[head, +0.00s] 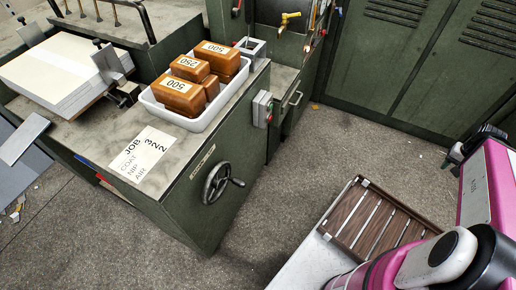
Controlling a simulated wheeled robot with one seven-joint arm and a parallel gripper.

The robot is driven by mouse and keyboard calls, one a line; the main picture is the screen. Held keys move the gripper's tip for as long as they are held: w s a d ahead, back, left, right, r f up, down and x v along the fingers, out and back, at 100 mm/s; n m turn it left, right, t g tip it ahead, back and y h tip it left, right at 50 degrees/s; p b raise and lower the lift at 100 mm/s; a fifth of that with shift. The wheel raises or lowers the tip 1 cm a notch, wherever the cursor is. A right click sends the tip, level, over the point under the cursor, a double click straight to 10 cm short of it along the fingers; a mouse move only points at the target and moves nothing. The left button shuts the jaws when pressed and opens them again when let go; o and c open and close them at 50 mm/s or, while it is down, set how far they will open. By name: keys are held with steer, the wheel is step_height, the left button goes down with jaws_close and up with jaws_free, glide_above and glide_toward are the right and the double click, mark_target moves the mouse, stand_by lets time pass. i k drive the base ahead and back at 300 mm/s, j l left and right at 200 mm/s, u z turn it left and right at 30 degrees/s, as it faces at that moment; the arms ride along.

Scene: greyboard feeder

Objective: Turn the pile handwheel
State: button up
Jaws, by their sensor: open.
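The pile handwheel (217,183) is a small dark wheel with a side handle. It sits on the front face of the green cabinet (190,210), under a small label plate. It is in plain view and nothing touches it. My gripper (467,148) shows only in part at the right edge, beyond the pink part of my arm. It is open and well to the right of the handwheel, apart from it. I see nothing held in it, though much of it is hidden.
On the cabinet top are a white tray (207,123) of brown labelled blocks, a job card (142,153) and a stack of greyboard (62,75). A switch box (262,108) juts out right of the handwheel. A slatted wooden rack (375,222) stands lower right. The floor between is clear.

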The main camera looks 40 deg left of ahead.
mark_target(217, 183)
steer(key=i+u, duration=0.1)
steer(key=i, duration=0.4)
steer(key=i+l+u, duration=0.1)
steer(key=i, duration=0.45)
steer(key=i+l+u, duration=0.1)
steer(key=i, duration=0.4)
steer(key=i+u, duration=0.1)
steer(key=u, duration=3.8)
steer(key=j+u, duration=0.25)
steer(key=k+j+z, duration=0.15)
steer(key=j, duration=0.2)
steer(key=k+j+z, duration=0.2)
steer(key=j, duration=0.1)
